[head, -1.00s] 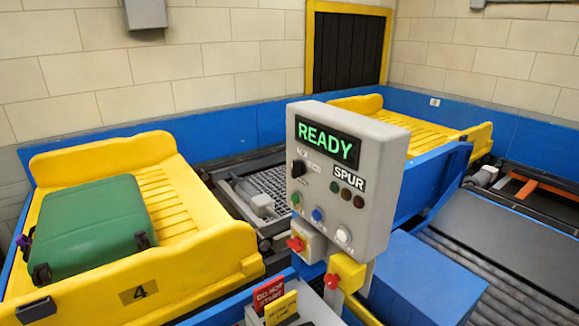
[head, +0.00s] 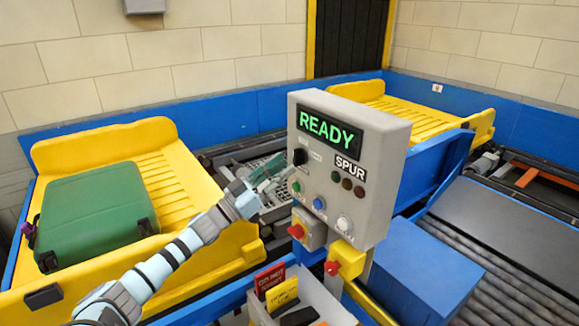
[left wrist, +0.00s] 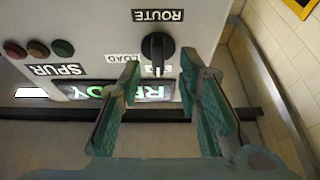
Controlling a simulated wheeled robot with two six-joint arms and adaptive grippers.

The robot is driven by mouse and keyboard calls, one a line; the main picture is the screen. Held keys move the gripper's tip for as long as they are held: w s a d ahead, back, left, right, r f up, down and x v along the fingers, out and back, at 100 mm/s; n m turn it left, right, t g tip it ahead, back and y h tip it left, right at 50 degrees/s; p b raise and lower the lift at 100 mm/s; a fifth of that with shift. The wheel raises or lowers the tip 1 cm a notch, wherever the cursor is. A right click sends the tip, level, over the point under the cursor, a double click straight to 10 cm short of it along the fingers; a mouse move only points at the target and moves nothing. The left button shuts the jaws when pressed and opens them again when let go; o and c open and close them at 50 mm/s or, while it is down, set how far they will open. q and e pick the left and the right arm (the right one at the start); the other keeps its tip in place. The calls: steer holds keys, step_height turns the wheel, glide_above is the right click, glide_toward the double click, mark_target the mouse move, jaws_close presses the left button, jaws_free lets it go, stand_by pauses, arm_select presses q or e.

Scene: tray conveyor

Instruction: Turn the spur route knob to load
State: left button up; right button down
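The black route knob (head: 299,157) sits at the left of the grey control box (head: 375,205), below the lit green READY display (head: 330,131). In the left wrist view, which is upside down to the lettering, the knob (left wrist: 157,48) shows under the ROUTE label (left wrist: 158,15), with the LOAD label (left wrist: 124,57) beside it. My left gripper (head: 282,178) is just left of the box face. In the left wrist view my left gripper (left wrist: 160,68) is open and empty, its fingertips either side of the knob, apparently short of it. My right gripper is out of view.
Coloured buttons and lamps (head: 336,177) and the SPUR label (head: 348,166) are on the same panel. A red knob (head: 296,231) and a yellow-red switch (head: 345,260) hang below. A yellow tray (head: 130,135) with a green suitcase (head: 95,215) stands left.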

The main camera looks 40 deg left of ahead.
mark_target(293, 158)
arm_select(q)
steer(key=x, duration=0.2)
steer(key=shift+w+d+r+p, duration=0.2)
steer(key=shift+r+p, duration=0.15)
steer(key=shift+p, duration=0.05)
steer(key=shift+w+d, duration=0.15)
steer(key=shift+w, duration=0.1)
steer(key=shift+c, duration=0.2)
jaws_close()
